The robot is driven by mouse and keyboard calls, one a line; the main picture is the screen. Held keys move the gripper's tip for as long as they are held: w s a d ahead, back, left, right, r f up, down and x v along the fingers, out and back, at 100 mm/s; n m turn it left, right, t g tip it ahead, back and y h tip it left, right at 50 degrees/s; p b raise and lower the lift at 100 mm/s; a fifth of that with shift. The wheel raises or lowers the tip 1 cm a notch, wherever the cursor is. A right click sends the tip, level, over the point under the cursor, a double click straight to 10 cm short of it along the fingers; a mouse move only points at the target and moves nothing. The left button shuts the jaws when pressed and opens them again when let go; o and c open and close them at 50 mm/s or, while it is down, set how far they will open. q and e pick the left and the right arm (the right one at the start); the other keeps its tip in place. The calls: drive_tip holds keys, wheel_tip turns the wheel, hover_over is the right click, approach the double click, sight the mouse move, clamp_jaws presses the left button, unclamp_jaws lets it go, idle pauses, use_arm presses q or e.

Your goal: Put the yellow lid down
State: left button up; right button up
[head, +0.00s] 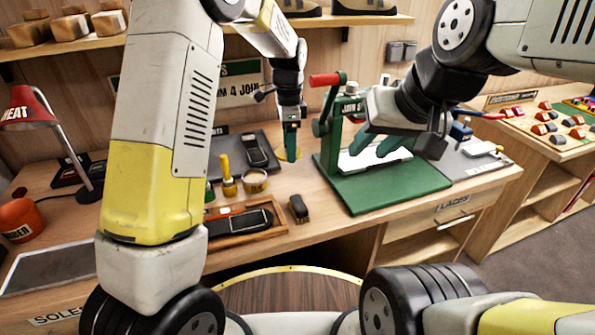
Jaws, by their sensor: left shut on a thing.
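My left gripper (291,150) points down over the back middle of the bench, shut on the yellow lid (298,156). Only the lid's edge shows around the dark green fingers; the rest is hidden. Whether the lid touches the bench is hard to tell. A small open pot (255,182) with a yellowish band stands to the front left of it. My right gripper (376,143) is open, its green fingers apart, over the white piece on the green press (388,190). I see nothing between these fingers.
A yellow-handled brush (228,180) stands left of the pot. In front are a wooden tray (238,237) with a dark sole and a small dark brush (298,208). A black mat (235,160) lies behind. The red-handled press frame (332,125) rises between my grippers.

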sight(291, 182)
use_arm(q)
wheel_tip(291, 182, down, 10)
drive_tip(key=shift+d, duration=0.1)
idle(0.4)
drive_tip(key=shift+f, duration=0.15)
drive_tip(key=o, duration=1.3)
